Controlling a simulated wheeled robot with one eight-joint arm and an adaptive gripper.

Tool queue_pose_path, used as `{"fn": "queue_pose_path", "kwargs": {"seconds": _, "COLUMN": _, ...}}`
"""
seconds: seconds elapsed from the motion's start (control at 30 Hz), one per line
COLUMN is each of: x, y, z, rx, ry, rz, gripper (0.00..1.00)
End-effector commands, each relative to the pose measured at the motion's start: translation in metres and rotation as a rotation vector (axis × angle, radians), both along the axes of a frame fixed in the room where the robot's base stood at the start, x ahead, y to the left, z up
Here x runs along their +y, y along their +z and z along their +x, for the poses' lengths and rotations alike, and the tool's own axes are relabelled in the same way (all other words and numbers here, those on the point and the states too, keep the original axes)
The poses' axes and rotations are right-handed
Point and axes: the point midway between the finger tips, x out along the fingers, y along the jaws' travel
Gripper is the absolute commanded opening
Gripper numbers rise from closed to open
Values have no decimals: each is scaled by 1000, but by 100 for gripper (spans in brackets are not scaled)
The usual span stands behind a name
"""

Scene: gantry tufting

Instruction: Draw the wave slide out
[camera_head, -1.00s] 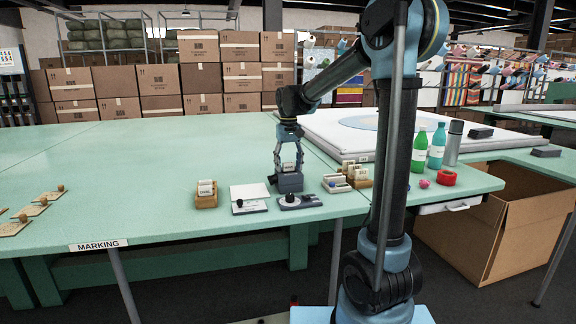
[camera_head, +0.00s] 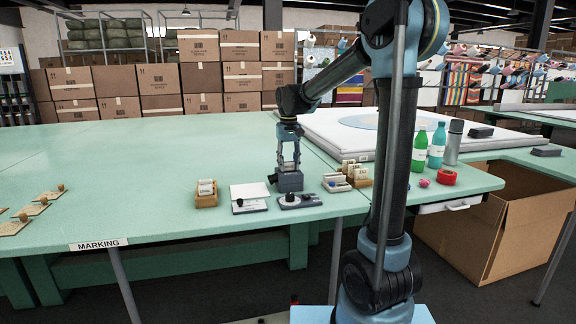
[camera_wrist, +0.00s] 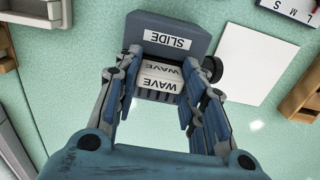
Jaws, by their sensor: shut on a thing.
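The wave slide (camera_wrist: 163,75) is a pale block with WAVE printed on two faces. In the wrist view it sits between my fingers, against a dark grey-blue block (camera_wrist: 190,35) labelled SLIDE. My gripper (camera_wrist: 160,97) is shut on the wave slide. In the head view my gripper (camera_head: 289,168) points straight down over the dark block (camera_head: 289,183), which stands on the green table. The slide is hard to make out there between the fingers. I cannot tell how much of it is still inside the block.
A wooden holder (camera_head: 206,201) and a white sheet (camera_head: 250,191) lie to the left. A grey device with a dark knob (camera_head: 299,202) is in front. White and wooden trays (camera_head: 337,186) stand to the right, with bottles (camera_head: 420,155) farther right.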

Motion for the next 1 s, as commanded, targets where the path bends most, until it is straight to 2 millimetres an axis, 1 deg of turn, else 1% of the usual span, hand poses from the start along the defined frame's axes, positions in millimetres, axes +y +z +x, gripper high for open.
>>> {"fn": "queue_pose_path", "kwargs": {"seconds": 0.03, "x": 0, "y": 0, "z": 0, "rx": 0, "ry": 0, "rz": 0, "gripper": 19}}
{"fn": "queue_pose_path", "kwargs": {"seconds": 0.07, "x": 0, "y": 0, "z": 0, "rx": 0, "ry": 0, "rz": 0, "gripper": 12}}
{"fn": "queue_pose_path", "kwargs": {"seconds": 0.1, "x": 0, "y": 0, "z": 0, "rx": 0, "ry": 0, "rz": 0, "gripper": 9}}
{"fn": "queue_pose_path", "kwargs": {"seconds": 0.27, "x": 0, "y": 1, "z": 0, "rx": 0, "ry": 0, "rz": 0, "gripper": 9}}
{"fn": "queue_pose_path", "kwargs": {"seconds": 1.0, "x": 0, "y": 19, "z": 0, "rx": 0, "ry": 0, "rz": 0, "gripper": 9}}
